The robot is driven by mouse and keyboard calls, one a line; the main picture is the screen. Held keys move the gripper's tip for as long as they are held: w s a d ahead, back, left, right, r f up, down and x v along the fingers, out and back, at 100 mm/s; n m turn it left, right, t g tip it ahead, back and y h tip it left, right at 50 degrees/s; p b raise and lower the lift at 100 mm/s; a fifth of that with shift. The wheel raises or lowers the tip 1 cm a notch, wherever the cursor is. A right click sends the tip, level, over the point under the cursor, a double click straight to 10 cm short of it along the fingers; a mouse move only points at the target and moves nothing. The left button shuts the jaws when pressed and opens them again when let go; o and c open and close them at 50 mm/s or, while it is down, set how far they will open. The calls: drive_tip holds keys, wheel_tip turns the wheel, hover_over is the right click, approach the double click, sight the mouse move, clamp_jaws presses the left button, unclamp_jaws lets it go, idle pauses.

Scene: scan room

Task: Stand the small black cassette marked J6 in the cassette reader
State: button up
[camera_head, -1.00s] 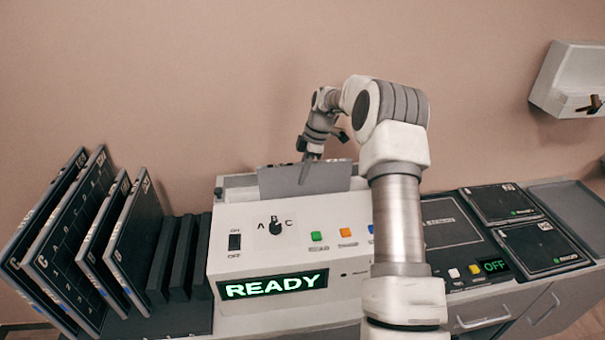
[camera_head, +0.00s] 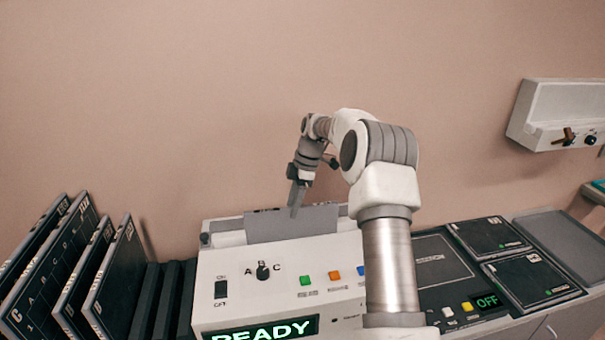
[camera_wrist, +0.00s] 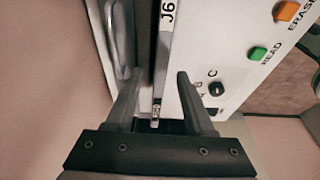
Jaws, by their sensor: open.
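The J6 cassette stands on edge in the slot at the top of the white cassette reader (camera_head: 235,285). It shows as a grey panel (camera_head: 320,222) in the head view. In the wrist view I see its narrow upper edge with the white J6 label (camera_wrist: 167,14). My gripper (camera_head: 294,208) is above the reader, its fingertips at the cassette's upper edge. In the wrist view, my gripper's fingers (camera_wrist: 156,80) are open, one on each side of the cassette's edge, with gaps visible. The cassette's lower part is hidden in the reader.
Large dark cassettes (camera_head: 110,285) lean in a rack at the left. Right of the reader are a dark panel with an OFF display (camera_head: 487,301), flat black cassettes (camera_head: 530,278) and a grey tray (camera_head: 565,240). A white wall box (camera_head: 560,115) hangs at right.

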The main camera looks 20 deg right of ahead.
drive_tip(key=v, duration=1.2)
drive_tip(key=shift+r+p, duration=0.3)
drive_tip(key=shift+r, duration=0.1)
drive_tip(key=shift+d, duration=0.1)
wheel_tip(320, 180, up, 6)
drive_tip(key=p, duration=0.6)
drive_tip(key=shift+p, duration=0.4)
